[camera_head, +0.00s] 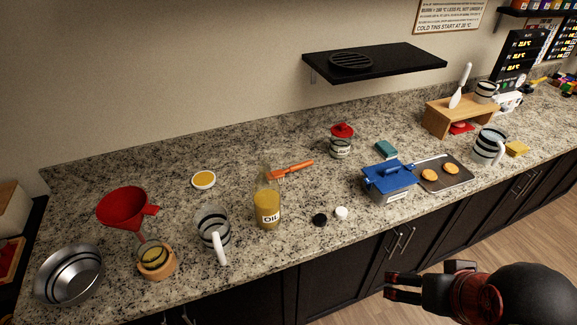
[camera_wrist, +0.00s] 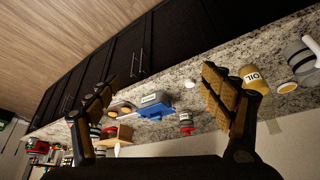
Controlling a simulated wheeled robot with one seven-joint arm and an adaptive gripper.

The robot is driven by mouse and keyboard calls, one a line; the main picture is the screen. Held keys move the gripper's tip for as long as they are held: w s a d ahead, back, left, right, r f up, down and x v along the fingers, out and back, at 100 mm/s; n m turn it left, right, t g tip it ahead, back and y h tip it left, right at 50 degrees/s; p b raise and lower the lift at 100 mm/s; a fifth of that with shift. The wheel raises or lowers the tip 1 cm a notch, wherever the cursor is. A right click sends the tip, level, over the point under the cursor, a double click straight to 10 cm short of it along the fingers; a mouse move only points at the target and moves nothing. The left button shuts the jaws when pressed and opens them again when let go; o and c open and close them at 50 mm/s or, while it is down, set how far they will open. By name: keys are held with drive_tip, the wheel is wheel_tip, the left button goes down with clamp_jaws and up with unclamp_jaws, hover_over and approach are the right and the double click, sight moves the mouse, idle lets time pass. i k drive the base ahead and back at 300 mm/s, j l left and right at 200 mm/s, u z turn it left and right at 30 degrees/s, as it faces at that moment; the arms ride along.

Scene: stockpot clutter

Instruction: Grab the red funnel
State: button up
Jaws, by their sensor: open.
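The red funnel (camera_head: 127,208) is at the left of the counter in the head view. Its wide mouth is up and its spout goes down toward a small jar (camera_head: 153,256) in a wooden ring stand (camera_head: 158,268). I cannot tell whether the spout enters the jar. My gripper (camera_head: 388,286) is at the lower right, in front of the counter and far from the funnel. In the wrist view my gripper (camera_wrist: 160,100) has its fingers wide apart with nothing between them. The funnel is not seen in the wrist view.
A steel bowl (camera_head: 69,275) is left of the funnel. A striped glass mug (camera_head: 213,232) and an oil bottle (camera_head: 267,203) stand to its right. A blue-lidded box (camera_head: 389,182) and a tray (camera_head: 441,174) sit further right. A black shelf (camera_head: 374,62) hangs above.

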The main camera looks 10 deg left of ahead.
sight(125, 208)
drive_tip(key=u, duration=2)
drive_tip(key=i+l+u, duration=0.15)
drive_tip(key=l+u, duration=0.1)
drive_tip(key=l, duration=0.25)
